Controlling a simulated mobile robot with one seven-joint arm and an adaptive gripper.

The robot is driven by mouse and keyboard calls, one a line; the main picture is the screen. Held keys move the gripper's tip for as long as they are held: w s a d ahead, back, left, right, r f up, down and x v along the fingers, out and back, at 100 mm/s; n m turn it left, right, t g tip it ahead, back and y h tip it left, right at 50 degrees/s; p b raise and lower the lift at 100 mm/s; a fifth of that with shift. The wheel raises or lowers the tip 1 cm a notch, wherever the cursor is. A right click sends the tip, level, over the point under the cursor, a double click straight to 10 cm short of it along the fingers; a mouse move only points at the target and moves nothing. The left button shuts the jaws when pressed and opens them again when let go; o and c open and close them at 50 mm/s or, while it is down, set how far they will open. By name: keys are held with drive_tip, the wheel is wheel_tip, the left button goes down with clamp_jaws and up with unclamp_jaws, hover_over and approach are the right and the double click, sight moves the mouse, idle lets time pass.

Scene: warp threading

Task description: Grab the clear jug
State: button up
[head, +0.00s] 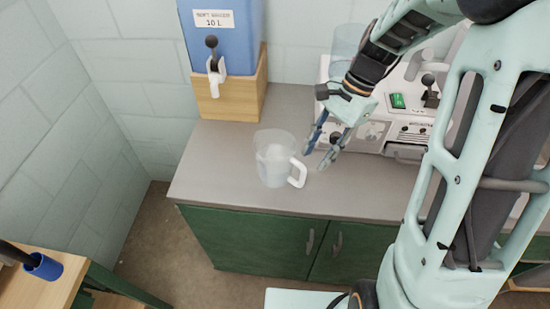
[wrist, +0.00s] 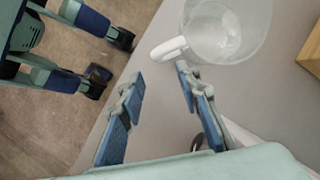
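The clear jug (head: 276,160) stands upright on the grey counter, with its white handle on the right side in the head view. In the wrist view the jug (wrist: 226,30) is at the top, and its white handle (wrist: 169,48) points left, just beyond my fingertips. My gripper (head: 322,153) is just right of the handle in the head view, apart from it. In the wrist view my gripper (wrist: 157,75) has its two blue-padded fingers spread with nothing between them.
A blue container (head: 222,45) with a tap sits on a wooden stand (head: 230,98) behind the jug. A white machine (head: 400,128) with a green switch stands behind my gripper. The grey counter (head: 222,185) is clear around the jug, above green cabinets (head: 255,240).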

hover_over(300, 187)
drive_tip(key=w+d, duration=0.2)
wheel_tip(300, 187, down, 4)
drive_tip(key=f, duration=0.1)
drive_tip(key=shift+x, duration=2.75)
drive_tip(key=shift+s+r, duration=0.1)
drive_tip(key=shift+s, duration=0.05)
clamp_jaws()
